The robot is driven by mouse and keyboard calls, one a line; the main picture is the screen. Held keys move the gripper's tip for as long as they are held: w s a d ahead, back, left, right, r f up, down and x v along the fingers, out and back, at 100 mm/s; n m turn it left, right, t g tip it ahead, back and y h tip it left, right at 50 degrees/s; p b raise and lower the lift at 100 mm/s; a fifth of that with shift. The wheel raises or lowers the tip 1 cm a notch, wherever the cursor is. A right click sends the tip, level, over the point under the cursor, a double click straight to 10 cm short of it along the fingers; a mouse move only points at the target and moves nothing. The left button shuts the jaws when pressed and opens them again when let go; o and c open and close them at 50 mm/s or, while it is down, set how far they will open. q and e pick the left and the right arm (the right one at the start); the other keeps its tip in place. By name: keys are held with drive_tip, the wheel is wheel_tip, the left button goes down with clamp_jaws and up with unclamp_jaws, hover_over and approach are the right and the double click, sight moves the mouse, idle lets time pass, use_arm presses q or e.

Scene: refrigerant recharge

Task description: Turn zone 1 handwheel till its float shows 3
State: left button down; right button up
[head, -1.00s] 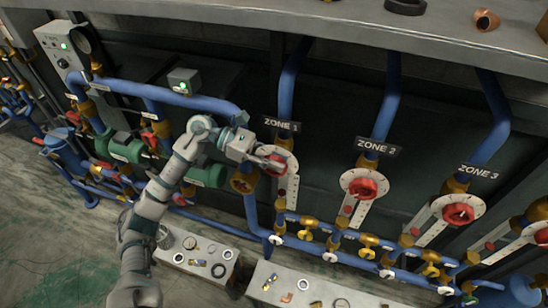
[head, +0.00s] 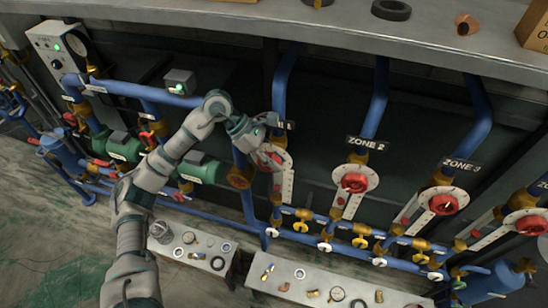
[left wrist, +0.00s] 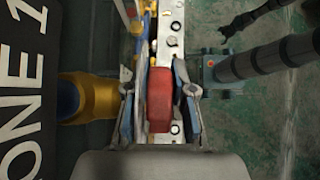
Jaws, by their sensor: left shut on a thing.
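The zone 1 handwheel (head: 264,160) is red, on a white round dial at the top of its gauge strip. My left gripper (head: 269,147) is at the handwheel and covers part of it and of the dial. In the left wrist view the two fingers stand on either side of the red handwheel (left wrist: 159,100), shut on it. The zone 1 gauge strip (head: 287,188) hangs below the dial. Its float reading is too small to tell. The zone 1 sign is partly hidden by the gripper in the head view; it shows in the left wrist view (left wrist: 22,90). My right gripper is not seen.
The zone 2 handwheel (head: 354,183) and zone 3 handwheel (head: 442,203) stand to the right. Blue pipes and yellow valves (head: 303,226) run below. A grey shelf (head: 340,38) overhangs above. Low benches (head: 316,289) with small parts stand in front.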

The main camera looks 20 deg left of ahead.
use_arm(q)
drive_tip(key=shift+f, duration=0.1)
drive_tip(key=c, duration=1.4)
unclamp_jaws()
drive_tip(key=shift+o, duration=0.7)
drive_tip(key=shift+w+d, duration=0.1)
drive_tip(key=shift+w, duration=0.05)
drive_tip(key=shift+r, duration=0.25)
drive_tip(key=v, duration=1.1)
drive_tip(key=shift+a, duration=0.35)
